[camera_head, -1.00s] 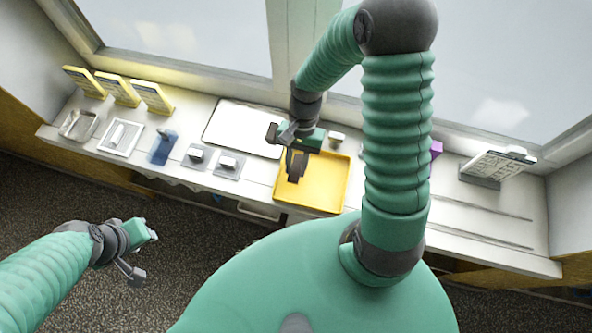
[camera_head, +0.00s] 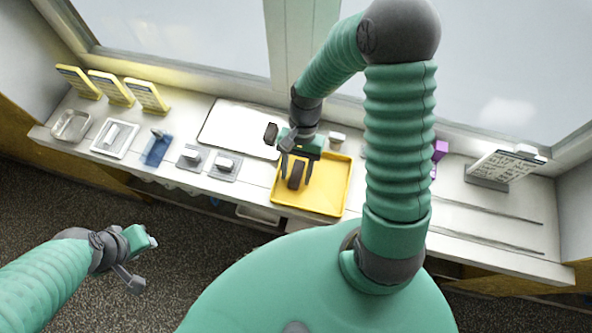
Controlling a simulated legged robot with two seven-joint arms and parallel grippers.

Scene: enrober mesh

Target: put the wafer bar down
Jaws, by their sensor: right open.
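The wafer bar (camera_head: 296,175) is a dark brown block over the yellow tray (camera_head: 329,200), toward its left side. It looks to be lying on the tray floor. My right gripper (camera_head: 296,182) points down over the tray. Its two dark fingers stand apart, one on each side of the bar, with a gap showing. My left gripper (camera_head: 150,242) is away from the counter at the lower left, over the floor. Its fingers are too small and turned away to read.
A white board (camera_head: 240,128) lies left of the tray. Further left are grey pads with small blocks (camera_head: 222,164), a blue holder (camera_head: 157,150), a white tray (camera_head: 114,138) and a metal tray (camera_head: 71,126). A small cup (camera_head: 337,139) stands behind the yellow tray.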

